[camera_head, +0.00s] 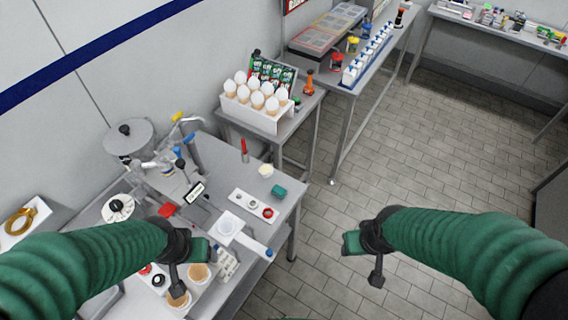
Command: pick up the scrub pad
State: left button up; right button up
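A small teal-green block, which looks like the scrub pad (278,191), lies flat near the right edge of the metal table (288,210). My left gripper (190,268) is over the front of that table, to the left of and nearer than the pad. Its two fingers are spread, and I see nothing between them. My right gripper (363,260) is over the open floor, to the right of and nearer than the pad. Its fingers are also apart and empty. Neither gripper touches the pad.
A white tray with small round items (254,205) and a cream cup (266,170) are close to the pad. A red-tipped bottle (245,150) stands behind. Tiled floor (330,220) is clear to the right.

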aim_at(279, 192)
jog(key=i+l+u, duration=0.55)
jog(key=l+u, duration=0.2)
jog(key=i+l+u, duration=0.25)
jog(key=l+u, duration=0.15)
